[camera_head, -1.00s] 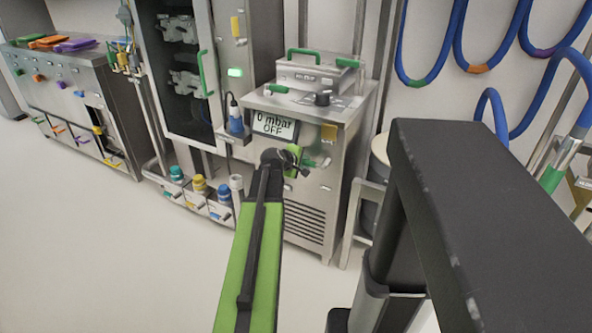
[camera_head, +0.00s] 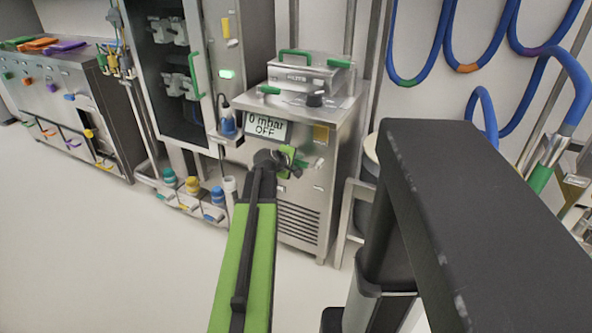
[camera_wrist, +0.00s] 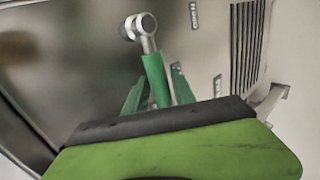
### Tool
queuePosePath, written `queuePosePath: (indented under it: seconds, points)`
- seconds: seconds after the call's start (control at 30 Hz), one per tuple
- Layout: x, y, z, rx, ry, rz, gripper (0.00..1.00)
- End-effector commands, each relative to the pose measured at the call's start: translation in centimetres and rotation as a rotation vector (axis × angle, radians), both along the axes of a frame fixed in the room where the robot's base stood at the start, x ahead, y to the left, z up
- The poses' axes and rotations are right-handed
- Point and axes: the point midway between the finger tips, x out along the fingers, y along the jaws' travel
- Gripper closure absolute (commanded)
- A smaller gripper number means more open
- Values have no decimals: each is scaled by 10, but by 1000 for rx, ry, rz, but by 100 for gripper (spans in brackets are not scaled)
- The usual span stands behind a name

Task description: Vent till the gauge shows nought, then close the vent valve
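The gauge display (camera_head: 267,126) on the steel cabinet reads "0 mbar" and "OFF". My gripper (camera_head: 291,158) is at the cabinet front, just below and right of the display. In the wrist view, a green lever handle (camera_wrist: 156,78) with a metal stem and round pivot stands out from the steel front. The two green fingertips of my gripper (camera_wrist: 158,90) lie one on each side of this handle, close to it. Whether they press on it cannot be told. The dark wrist edge hides the handle's lower end.
A lidded steel chamber (camera_head: 308,75) with green handles tops the cabinet. Colour-capped bottles (camera_head: 192,186) stand low at left. Blue hoses (camera_head: 481,60) hang on the right wall. The floor at left is clear.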

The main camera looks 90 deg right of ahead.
Motion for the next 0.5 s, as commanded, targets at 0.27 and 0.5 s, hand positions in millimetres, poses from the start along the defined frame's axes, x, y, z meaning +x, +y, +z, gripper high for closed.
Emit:
queuePosePath:
  seconds: [0.27, 0.5]
  points:
    - [23, 48, 41, 0, 0, 3, 69]
    - [41, 81, 63, 1, -1, 1, 69]
